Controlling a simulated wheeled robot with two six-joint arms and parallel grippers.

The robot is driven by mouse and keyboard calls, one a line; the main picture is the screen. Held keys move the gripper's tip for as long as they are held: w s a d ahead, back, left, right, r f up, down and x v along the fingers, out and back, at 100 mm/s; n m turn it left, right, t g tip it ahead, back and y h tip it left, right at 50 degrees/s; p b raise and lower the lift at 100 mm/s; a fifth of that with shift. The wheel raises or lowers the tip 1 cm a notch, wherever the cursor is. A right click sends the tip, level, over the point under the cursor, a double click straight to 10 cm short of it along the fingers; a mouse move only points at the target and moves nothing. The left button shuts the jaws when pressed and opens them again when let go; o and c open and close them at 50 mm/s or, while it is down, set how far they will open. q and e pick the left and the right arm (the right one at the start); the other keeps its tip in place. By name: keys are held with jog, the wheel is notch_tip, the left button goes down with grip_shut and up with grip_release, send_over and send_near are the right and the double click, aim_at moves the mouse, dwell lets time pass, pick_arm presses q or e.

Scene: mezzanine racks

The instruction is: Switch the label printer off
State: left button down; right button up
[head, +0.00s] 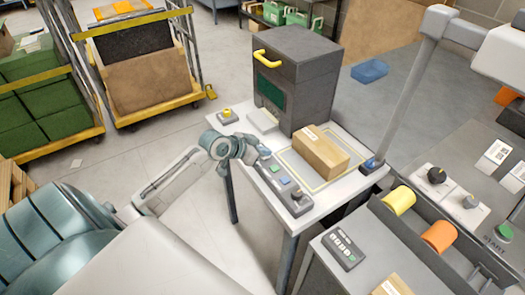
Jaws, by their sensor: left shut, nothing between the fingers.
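A dark grey box-shaped machine (310,75) with a yellow handle and a dark green window stands at the back of the white table (322,207). It may be the label printer, but I cannot read a name on it. A grey control strip (285,188) lies along the table's near left edge, with blue and green buttons and a dark knob (297,196) at its near end. My left gripper (264,153) is shut and empty, over or beside the strip's far end; I cannot tell whether it touches. My right gripper is not in view.
A cardboard box (320,152) lies on the outlined table area. A yellow button (227,114) sits at the table's back left corner. A grey post (405,95) rises at the right. A keypad (343,249) and orange roller (439,236) are at lower right. Carts stand behind left.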

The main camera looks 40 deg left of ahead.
pick_arm(q)
jog(key=shift+w, duration=0.1)
jog(key=shift+w+d+r, duration=0.15)
jog(key=shift+w+d, duration=0.15)
jog(key=shift+w, duration=0.35)
jog(key=shift+r, duration=0.15)
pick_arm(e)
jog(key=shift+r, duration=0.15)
